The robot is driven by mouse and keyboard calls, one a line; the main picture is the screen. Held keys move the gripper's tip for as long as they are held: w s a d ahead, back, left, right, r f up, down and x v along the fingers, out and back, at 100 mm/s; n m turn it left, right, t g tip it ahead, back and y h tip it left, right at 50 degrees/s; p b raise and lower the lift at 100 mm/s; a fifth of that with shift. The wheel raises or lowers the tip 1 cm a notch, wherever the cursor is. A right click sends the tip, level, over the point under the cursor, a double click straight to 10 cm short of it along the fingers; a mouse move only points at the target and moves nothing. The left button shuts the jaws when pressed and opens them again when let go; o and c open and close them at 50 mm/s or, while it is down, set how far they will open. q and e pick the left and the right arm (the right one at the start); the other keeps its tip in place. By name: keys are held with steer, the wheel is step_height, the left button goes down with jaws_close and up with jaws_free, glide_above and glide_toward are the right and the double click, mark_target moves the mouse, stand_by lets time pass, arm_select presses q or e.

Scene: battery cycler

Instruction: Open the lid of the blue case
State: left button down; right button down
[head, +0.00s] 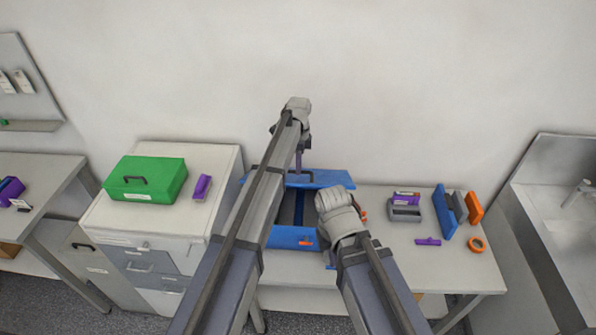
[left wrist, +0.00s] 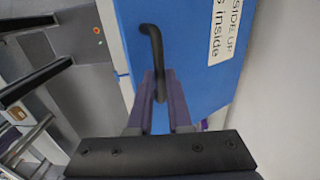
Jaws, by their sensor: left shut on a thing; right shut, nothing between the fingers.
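The blue case (head: 291,238) stands open on the table, its grey interior partly visible between my arms. Its lid (head: 335,178) is raised at the back, and its label and dark handle (left wrist: 152,40) show in the left wrist view. My left gripper (head: 298,172) is above the lid, and in the left wrist view its purple fingers (left wrist: 160,88) are shut on the handle. My right gripper (head: 330,262) is shut and empty by the case's right front side, largely hidden by its own wrist. My arms hide much of the case.
A green case (head: 146,178) and a purple item (head: 202,187) sit on the left cabinet. Right of the blue case are a grey holder (head: 405,213), a purple piece (head: 428,241), a blue upright rack (head: 444,212) and an orange ring (head: 478,245). The wall is close behind.

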arm_select(q)
steer(key=shift+w+r, duration=0.4)
steer(key=shift+w, duration=0.45)
arm_select(e)
steer(key=shift+r, duration=0.4)
arm_select(q)
steer(key=c, duration=1.2)
jaws_free()
steer(key=shift+c, duration=0.2)
steer(key=o, duration=0.3)
steer(key=shift+w+f, duration=0.25)
steer(key=shift+w, duration=0.05)
steer(key=shift+o, duration=0.5)
steer(key=shift+s, duration=0.15)
arm_select(e)
steer(key=shift+w+f, duration=0.1)
steer(key=shift+w, duration=0.15)
